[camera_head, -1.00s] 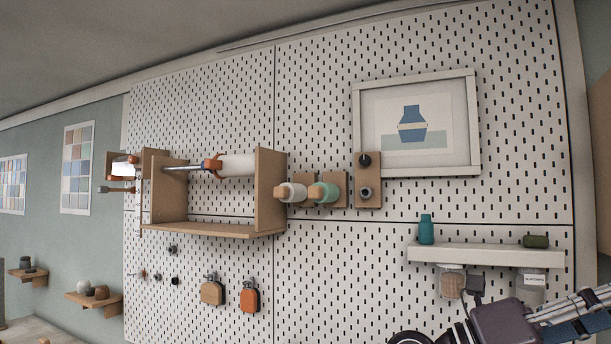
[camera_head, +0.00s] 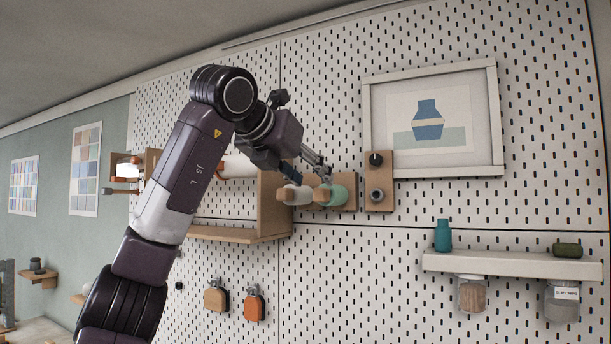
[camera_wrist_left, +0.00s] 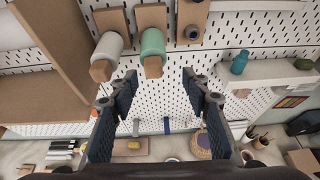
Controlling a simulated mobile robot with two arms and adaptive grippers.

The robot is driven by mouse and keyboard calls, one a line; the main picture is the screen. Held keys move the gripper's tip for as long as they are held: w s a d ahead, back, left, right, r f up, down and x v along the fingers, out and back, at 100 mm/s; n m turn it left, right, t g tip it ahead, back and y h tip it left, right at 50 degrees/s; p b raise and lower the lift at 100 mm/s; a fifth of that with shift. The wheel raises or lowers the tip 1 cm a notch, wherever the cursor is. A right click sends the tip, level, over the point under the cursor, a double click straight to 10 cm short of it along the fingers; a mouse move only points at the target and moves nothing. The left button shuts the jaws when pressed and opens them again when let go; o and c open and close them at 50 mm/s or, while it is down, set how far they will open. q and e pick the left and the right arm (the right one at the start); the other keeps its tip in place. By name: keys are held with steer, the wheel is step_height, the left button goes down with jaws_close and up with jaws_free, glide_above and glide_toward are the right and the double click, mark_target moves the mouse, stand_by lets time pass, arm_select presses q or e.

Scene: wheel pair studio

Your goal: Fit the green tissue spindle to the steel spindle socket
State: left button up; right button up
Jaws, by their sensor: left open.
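The green tissue spindle (camera_head: 334,192), a green roll with a tan wooden end, sits on a wooden backplate on the pegboard. It also shows in the left wrist view (camera_wrist_left: 153,43), its wooden end toward the camera. The steel spindle socket (camera_head: 376,195) is a dark grey ring on a separate wooden plate just right of it; it shows in the left wrist view (camera_wrist_left: 193,32) too. My left gripper (camera_head: 308,172) is open and empty at the spindles. In the left wrist view its spread fingers (camera_wrist_left: 160,82) are below the green spindle's end, apart from it. My right gripper is out of view.
A white roll (camera_head: 294,194) sits close left of the green one. A wooden shelf unit (camera_head: 270,205) stands left of that, partly behind my left arm. A framed picture (camera_head: 485,120) hangs above right, and a white ledge (camera_head: 510,264) with bottles is lower right.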

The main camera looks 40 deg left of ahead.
mark_target(318, 189)
arm_select(q)
steer(key=p+x, duration=0.1)
steer(key=x, duration=0.2)
steer(key=a+p+x, duration=0.1)
steer(key=p+x, duration=0.1)
steer(key=x, duration=0.2)
steer(key=shift+a, duration=0.15)
jaws_close()
stand_by(0.6)
